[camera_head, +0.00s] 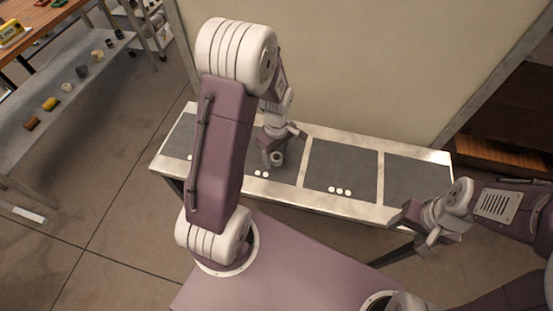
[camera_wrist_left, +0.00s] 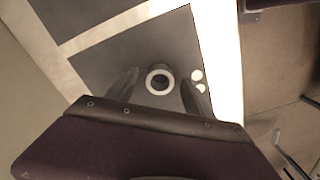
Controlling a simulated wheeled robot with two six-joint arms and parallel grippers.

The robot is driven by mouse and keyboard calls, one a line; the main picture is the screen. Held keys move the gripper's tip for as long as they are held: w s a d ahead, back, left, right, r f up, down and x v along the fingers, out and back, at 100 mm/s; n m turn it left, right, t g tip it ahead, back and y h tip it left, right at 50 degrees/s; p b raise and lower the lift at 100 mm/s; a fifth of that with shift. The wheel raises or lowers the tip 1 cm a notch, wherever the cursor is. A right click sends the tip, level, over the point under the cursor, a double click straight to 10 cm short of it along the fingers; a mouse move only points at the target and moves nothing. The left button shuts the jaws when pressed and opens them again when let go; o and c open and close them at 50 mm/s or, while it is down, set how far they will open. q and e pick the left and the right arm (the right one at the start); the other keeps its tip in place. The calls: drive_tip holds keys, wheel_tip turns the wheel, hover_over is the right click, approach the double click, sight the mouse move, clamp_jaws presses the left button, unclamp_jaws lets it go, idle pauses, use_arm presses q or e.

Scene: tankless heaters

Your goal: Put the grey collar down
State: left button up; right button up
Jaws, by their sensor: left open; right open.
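The grey collar (camera_wrist_left: 158,81), a short ring with a pale rim and a dark hole, is on the dark pad marked with two white dots. It also shows in the head view (camera_head: 277,158). My left gripper (camera_wrist_left: 158,93) is open, with one finger on either side of the collar and visible gaps between. In the head view the left gripper (camera_head: 274,151) is low over that two-dot pad (camera_head: 287,176). My right gripper (camera_head: 414,229) is open and empty at the front right of the bench.
The pale bench (camera_head: 301,160) carries other dark pads, including a three-dot pad (camera_head: 342,164) and a bare far-right pad (camera_head: 415,178). A wall panel (camera_head: 350,60) stands behind. A grey shelf (camera_head: 60,115) with small parts is at the left.

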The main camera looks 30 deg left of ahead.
sight(277, 156)
use_arm(q)
clamp_jaws()
wheel_tip(277, 156, up, 4)
drive_tip(key=shift+r+p, duration=0.2)
drive_tip(key=shift+p, duration=0.25)
drive_tip(key=s+d+r, duration=0.1)
drive_tip(key=d+r, duration=0.5)
drive_tip(key=d, duration=0.5)
drive_tip(key=shift+s+d+r+p, duration=0.2)
drive_tip(key=shift+d+r+p, duration=0.1)
drive_tip(key=shift+d, duration=0.1)
